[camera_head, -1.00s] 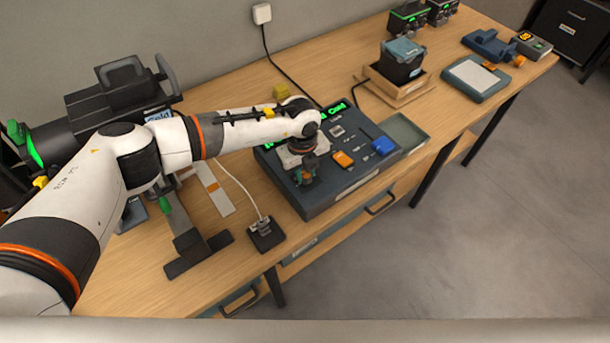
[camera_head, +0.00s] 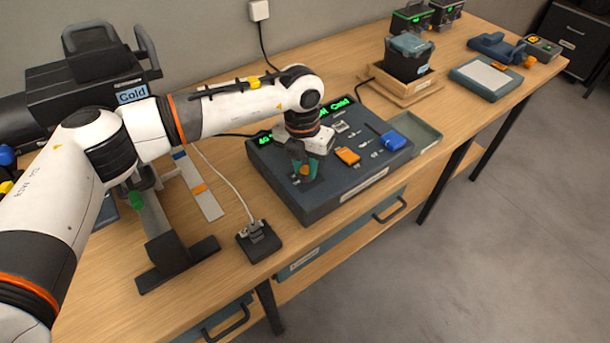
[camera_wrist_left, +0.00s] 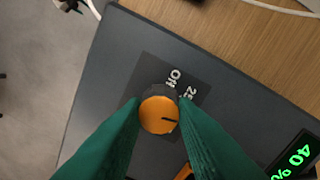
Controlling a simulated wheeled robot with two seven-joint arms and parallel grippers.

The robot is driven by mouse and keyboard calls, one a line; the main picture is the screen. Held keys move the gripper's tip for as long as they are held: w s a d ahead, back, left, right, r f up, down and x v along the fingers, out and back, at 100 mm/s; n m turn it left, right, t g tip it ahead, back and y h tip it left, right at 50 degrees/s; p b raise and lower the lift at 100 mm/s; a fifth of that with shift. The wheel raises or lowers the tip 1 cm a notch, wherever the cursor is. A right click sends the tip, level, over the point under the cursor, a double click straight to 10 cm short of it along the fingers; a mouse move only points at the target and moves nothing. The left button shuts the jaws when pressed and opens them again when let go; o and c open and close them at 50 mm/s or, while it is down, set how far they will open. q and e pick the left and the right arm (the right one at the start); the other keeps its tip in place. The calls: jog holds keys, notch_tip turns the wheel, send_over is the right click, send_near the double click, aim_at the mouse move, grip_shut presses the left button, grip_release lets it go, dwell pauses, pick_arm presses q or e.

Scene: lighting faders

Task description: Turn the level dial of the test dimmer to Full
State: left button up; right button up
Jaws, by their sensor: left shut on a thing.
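The dark dimmer console (camera_head: 290,202) sits on the wooden bench under my left arm. Its level dial (camera_wrist_left: 158,116) is a round orange knob with a black pointer line that points right in the left wrist view. Printed marks beside it read "Off" and what looks like "25"; other marks are hidden. A green display (camera_wrist_left: 298,160) reads "40 %". My left gripper (camera_wrist_left: 160,104) has its green fingers shut on the dial, one on each side.
An orange slider cap (camera_head: 347,156) and a blue block (camera_head: 393,141) are on the console to the right. A small black socket block (camera_head: 258,241) with a white cable lies at the left. A stage light (camera_head: 95,85) labelled "Cold" stands at the back left. A shallow tray (camera_head: 424,136) is at right.

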pick_arm(q)
jog(key=m+b, duration=0.5)
jog(key=shift+w+f+m+b, duration=0.1)
jog(key=shift+f+m+b, duration=0.05)
jog(key=shift+m+b, duration=0.2)
jog(key=shift+d+m+b, duration=0.1)
jog(key=shift+m+b, duration=0.95)
jog(key=shift+m, duration=0.2)
jog(key=m+b, duration=0.1)
jog(key=m, duration=0.1)
jog(key=shift+m+b, duration=0.35)
jog(key=shift+m, duration=0.05)
jog(key=m+b, duration=0.1)
jog(key=m, duration=0.3)
jog(key=shift+r+y+b, duration=0.2)
jog(key=shift+y+b, duration=0.2)
jog(key=m+b, duration=0.1)
jog(key=m, duration=0.4)
jog(key=shift+r, duration=0.1)
jog(key=shift+m, duration=0.3)
jog(key=o, duration=1)
